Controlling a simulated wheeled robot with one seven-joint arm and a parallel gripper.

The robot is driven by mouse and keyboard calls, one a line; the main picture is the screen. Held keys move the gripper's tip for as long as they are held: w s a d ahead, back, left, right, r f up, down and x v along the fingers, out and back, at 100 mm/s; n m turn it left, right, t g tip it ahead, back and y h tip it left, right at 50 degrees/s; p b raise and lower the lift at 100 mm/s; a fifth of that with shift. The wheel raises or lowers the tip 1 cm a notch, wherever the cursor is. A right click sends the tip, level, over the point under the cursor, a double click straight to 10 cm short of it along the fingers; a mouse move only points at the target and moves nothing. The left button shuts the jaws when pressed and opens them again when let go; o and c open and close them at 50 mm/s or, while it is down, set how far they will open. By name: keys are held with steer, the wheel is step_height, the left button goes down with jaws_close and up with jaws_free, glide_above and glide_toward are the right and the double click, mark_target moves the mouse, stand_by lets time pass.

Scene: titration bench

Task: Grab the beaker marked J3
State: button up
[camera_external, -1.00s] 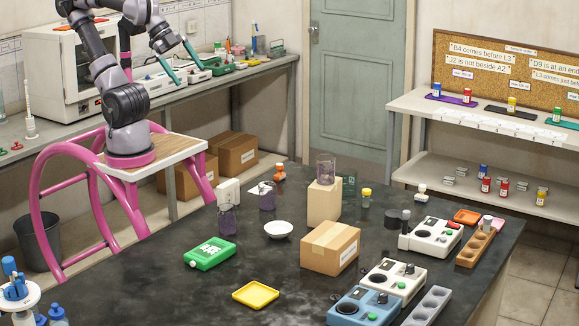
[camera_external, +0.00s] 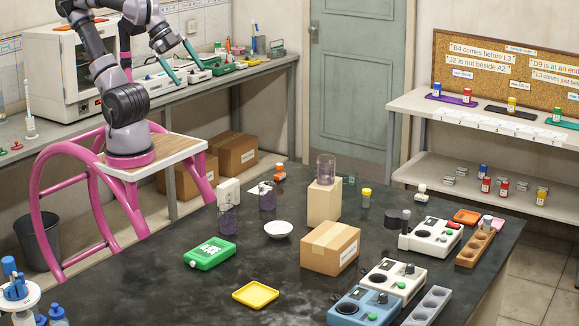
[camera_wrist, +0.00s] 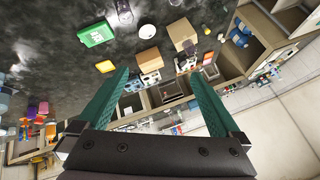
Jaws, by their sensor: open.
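My gripper (camera_external: 190,75) is open and empty, raised at the upper left, well away from the beakers. In the wrist view its teal fingers (camera_wrist: 156,74) are spread wide with nothing between them.
A cardboard box (camera_external: 330,248), white bowl (camera_external: 278,229), green box (camera_external: 209,253) and yellow tray (camera_external: 255,295) stand near the beakers. Instruments (camera_external: 431,236) line the right side. A pink-framed stand carries my arm at left.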

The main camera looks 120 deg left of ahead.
step_height(320, 180, up, 5)
steer(key=w+f+n+t+y, duration=0.1)
steer(key=w+f+n, duration=0.1)
steer(key=w+n, duration=0.95)
steer(key=w+a+f+n+t+y, duration=0.1)
steer(key=w+a+f+n+t, duration=0.2)
steer(key=w+a+n, duration=1)
steer(key=a+r+n+t+y, duration=0.15)
steer(key=a+n+y, duration=0.25)
steer(key=a+n, duration=0.75)
steer(key=a+r+n+t+y, duration=0.1)
steer(key=a+r+n+y, duration=0.2)
steer(key=a+n, duration=0.8)
glide_toward(341, 175)
steer(key=shift+w+a+n, duration=0.2)
steer(key=shift+w+a, duration=0.1)
steer(key=shift+a, duration=0.2)
steer(key=shift+w+a+n, duration=0.2)
steer(key=shift+w+a, duration=0.15)
steer(key=shift+a, duration=0.2)
steer(key=shift+w+a+f, duration=0.2)
steer(key=shift+f, duration=0.05)
steer(key=x, duration=1)
steer(key=shift+w+a+r, duration=0.1)
steer(key=shift+c, duration=0.3)
